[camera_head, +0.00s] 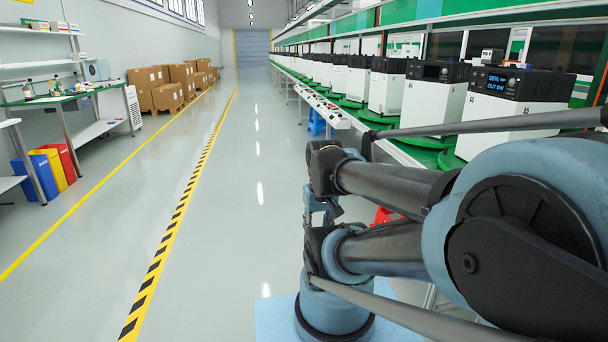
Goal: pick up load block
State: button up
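I cannot make out a load block in this view. My arm fills the lower right, folded back on itself. Its far end hangs at the centre right, where a small grey-blue part (318,203) shows below a black joint. This may be my gripper, but its fingers are not clear, and I cannot tell whether it is open or shut. Nothing held shows there.
White units with black tops, one marked A5 (512,105), stand on green turntables (450,160) along the right line. A control panel (324,109) edges it. Cardboard boxes (168,92), a workbench (70,97) and coloured bins (48,172) stand left. The middle aisle is clear.

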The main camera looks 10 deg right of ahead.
aim_at(490, 57)
jog(key=z, duration=0.55)
jog(key=i, duration=0.85)
jog(key=z, duration=0.75)
jog(key=i, duration=0.3)
jog(key=z, duration=0.15)
